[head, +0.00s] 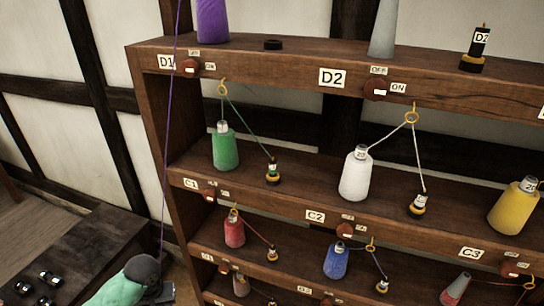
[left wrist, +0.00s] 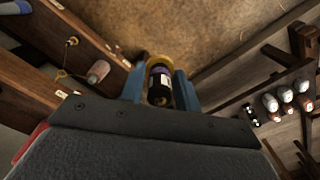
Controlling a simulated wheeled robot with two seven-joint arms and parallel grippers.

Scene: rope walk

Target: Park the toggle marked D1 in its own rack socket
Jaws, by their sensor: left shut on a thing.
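A purple cone (head: 212,20) stands on the top shelf above the D1 label (head: 166,62). A low dark empty ring socket (head: 273,44) sits on that shelf to the cone's right. A purple thread (head: 170,130) runs from the top edge down past the rack's left side to my left arm. In the left wrist view, my left gripper (left wrist: 160,88) is shut on a dark toggle (left wrist: 159,92) with a purple band and yellow end; its marking is not readable. In the head view, the toggle and fingertips cannot be made out. My right gripper is not in view.
A toggle marked D2 (head: 478,46) stands on the top shelf beside a grey cone (head: 383,28). Lower shelves hold green (head: 225,150), white (head: 356,178) and other cones, with threads through yellow eyes to small toggles. A dark bench (head: 75,250) stands left of the rack.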

